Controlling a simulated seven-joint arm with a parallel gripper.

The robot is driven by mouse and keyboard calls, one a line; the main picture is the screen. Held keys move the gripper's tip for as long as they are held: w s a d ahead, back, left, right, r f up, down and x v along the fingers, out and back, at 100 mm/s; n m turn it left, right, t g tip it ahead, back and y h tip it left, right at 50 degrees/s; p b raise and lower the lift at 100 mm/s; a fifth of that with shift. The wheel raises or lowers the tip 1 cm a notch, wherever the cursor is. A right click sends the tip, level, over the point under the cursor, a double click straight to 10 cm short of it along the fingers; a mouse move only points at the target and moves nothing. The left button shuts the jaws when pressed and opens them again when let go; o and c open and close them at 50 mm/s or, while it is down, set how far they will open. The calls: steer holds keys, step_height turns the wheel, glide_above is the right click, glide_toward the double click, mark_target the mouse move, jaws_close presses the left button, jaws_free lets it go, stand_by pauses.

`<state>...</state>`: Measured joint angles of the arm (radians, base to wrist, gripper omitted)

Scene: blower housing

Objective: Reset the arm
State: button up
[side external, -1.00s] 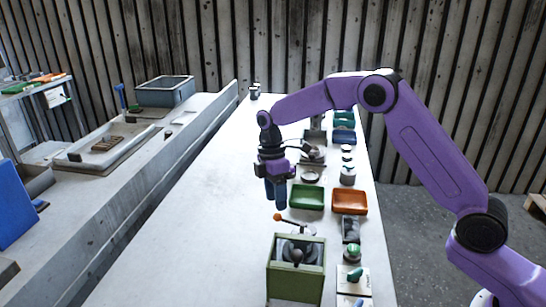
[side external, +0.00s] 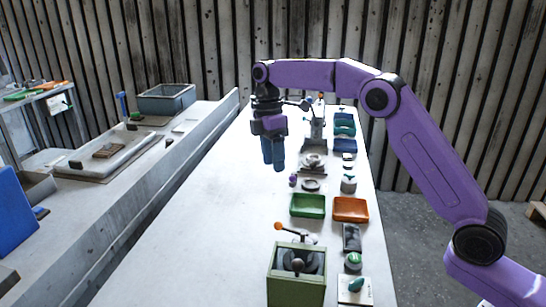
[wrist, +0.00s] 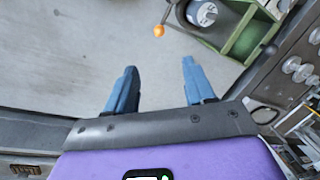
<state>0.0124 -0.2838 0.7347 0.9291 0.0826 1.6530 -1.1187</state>
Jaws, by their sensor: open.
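My gripper (side external: 273,166) hangs in the air above the white bench, pointing down, with nothing visible between its blue fingers. In the wrist view its two fingers (wrist: 158,68) stand well apart over bare bench. A green box-shaped housing (side external: 296,288) with a dark round part inside stands at the near end of the bench. A lever with an orange knob (side external: 279,227) sticks up at its back left. In the wrist view the housing (wrist: 245,38) and the orange knob (wrist: 158,31) lie beyond the fingertips. The gripper is clear of both.
A green tray (side external: 307,207) and an orange tray (side external: 350,210) sit mid-bench. Small parts, a grey stand (side external: 317,130) and blue and teal trays line the bench's right side. The left half of the white bench (side external: 200,220) is clear. A grey bin (side external: 166,98) stands on the left counter.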

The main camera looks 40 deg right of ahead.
stand_by(0.3)
steer(key=s+a+m+t, duration=0.1)
steer(key=s+a+m, duration=0.1)
steer(key=s, duration=1.7)
steer(key=s+d+f, duration=0.1)
steer(key=s+d, duration=0.2)
steer(key=s, duration=0.4)
steer(key=s+d+f+m+t, duration=0.1)
steer(key=s+d+f, duration=0.1)
steer(key=s, duration=0.5)
steer(key=s+d+f, duration=0.2)
steer(key=s+d, duration=0.3)
steer(key=s, duration=0.2)
steer(key=shift+f, duration=0.2)
